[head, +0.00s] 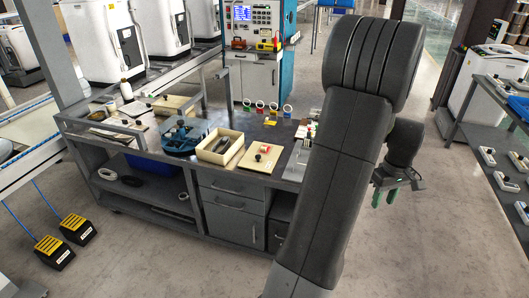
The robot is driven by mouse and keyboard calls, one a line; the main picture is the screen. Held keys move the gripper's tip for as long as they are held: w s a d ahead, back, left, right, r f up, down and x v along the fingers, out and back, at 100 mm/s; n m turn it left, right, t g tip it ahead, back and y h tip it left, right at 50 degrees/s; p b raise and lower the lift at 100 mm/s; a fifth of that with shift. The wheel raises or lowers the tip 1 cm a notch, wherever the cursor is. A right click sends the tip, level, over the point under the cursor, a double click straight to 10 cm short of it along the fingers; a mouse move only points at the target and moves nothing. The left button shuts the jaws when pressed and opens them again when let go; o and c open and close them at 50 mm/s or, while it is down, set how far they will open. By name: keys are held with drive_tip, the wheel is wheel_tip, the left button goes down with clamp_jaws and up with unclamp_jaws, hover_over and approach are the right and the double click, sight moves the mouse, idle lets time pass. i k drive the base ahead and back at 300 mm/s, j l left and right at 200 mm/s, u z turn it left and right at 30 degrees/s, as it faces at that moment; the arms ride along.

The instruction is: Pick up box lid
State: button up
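The box lid (252,166) is a flat cream square with a dark knob and a small red part on top. It lies on the workbench, near its front edge. An open cream box (207,155) with a dark object inside stands just left of it. My gripper (384,198) hangs to the right of the bench, well apart from the lid, with its green-tipped fingers pointing down. A gap shows between the fingers and nothing is seen in them. My arm covers the bench's right end.
The grey workbench (232,183) also holds a blue round fixture (178,141), coloured rings behind the lid and small items by my arm. A metal frame stands at its left. Another table (492,135) with devices is at far right. Floor between is clear.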

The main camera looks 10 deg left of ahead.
sight(253, 160)
drive_tip(key=i+l+u, duration=0.15)
drive_tip(key=i, duration=0.4)
drive_tip(key=i+l+u, duration=0.2)
drive_tip(key=i+l, duration=0.25)
drive_tip(key=i+u, duration=0.1)
drive_tip(key=u, duration=1.35)
